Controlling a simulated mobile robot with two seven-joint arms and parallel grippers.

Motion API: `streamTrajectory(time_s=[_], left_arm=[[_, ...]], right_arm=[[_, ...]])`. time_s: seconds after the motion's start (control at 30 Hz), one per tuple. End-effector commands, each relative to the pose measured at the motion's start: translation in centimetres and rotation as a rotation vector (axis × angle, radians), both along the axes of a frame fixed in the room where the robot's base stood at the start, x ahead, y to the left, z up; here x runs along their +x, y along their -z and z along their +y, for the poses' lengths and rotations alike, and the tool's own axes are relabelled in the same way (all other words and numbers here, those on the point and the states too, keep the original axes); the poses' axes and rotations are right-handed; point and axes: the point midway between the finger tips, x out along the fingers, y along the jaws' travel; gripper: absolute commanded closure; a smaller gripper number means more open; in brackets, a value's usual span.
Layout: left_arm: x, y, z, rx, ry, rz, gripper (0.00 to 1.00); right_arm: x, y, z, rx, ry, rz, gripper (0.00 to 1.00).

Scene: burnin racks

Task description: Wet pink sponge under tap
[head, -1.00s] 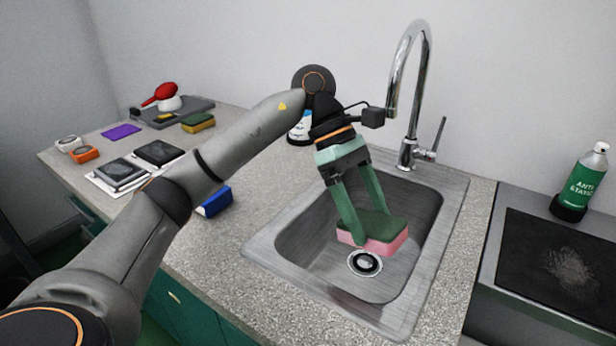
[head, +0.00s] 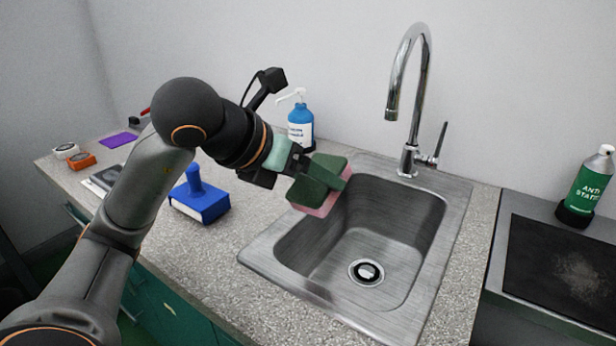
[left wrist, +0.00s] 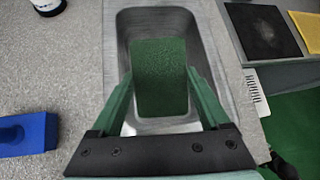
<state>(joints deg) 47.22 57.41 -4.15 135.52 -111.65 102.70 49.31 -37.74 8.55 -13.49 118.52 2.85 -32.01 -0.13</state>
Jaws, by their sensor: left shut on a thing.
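The sponge (head: 318,184), pink with a dark green scouring side, is held in my left gripper (head: 322,180) above the left edge of the sink (head: 262,262). In the left wrist view its green face (left wrist: 160,75) fills the space between the two green fingers, with the sink basin behind it. The chrome tap (head: 420,90) arches over the back of the sink, with its lever (head: 437,145) on the right. The sponge is left of the spout and below its outlet height. No water stream shows. My right gripper is in neither view.
A blue-handled block (head: 200,202) stands on the counter left of the sink. A blue pump bottle (head: 300,125) stands behind the sponge. A green antistatic spray can (head: 590,182) and a dark mat (head: 555,265) are at the right. The sink basin is empty.

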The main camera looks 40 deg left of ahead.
Motion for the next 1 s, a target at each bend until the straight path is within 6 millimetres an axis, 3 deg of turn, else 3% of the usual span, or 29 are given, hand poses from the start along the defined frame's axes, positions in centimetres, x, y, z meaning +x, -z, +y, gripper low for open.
streamTrajectory(time_s=[0.27,1.0], left_arm=[[0.3,-0.3,0.2,-0.007,-0.059,-0.004,0.65],[7.0,1.2,-2.2,-0.006,-0.054,-0.002,0.65]], right_arm=[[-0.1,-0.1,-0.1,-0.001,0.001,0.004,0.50],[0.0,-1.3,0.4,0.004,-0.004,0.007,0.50]])
